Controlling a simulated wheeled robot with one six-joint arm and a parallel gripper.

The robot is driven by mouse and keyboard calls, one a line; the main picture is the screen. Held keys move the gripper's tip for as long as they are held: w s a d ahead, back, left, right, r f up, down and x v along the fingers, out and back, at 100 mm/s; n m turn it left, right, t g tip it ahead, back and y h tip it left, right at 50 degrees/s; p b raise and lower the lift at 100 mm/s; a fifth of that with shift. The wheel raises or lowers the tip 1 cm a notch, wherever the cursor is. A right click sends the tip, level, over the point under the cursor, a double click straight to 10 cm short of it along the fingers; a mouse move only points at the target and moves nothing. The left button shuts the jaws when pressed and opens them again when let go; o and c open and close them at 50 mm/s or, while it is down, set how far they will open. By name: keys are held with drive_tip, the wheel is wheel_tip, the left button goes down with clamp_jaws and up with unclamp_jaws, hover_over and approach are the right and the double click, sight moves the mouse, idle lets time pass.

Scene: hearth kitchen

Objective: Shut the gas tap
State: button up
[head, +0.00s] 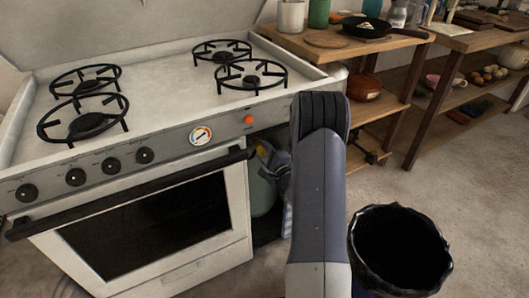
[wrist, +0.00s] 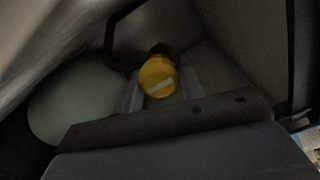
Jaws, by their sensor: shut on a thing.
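The white stove (head: 235,205) with its oven door handle (head: 130,192) is close on the left. Wooden shelves (head: 350,50) with a pan (head: 368,27) stand behind on the right. A black-lined bin (head: 400,248) stands on the floor at right. Dark walls enclose the gap closely.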

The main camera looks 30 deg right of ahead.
drive_tip(key=o, duration=1)
drive_tip(key=shift+s, duration=0.1)
drive_tip(key=s+p, duration=0.1)
drive_tip(key=s, duration=0.9)
drive_tip(key=shift+s+d+p, duration=0.2)
drive_tip(key=shift+s+p, duration=0.1)
drive_tip(key=shift+p, duration=0.05)
drive_tip(key=w+b, duration=0.1)
drive_tip(key=w, duration=1)
drive_tip(key=shift+a+b, duration=0.2)
drive_tip(key=shift+b, duration=0.15)
drive_tip(key=shift+s, duration=0.1)
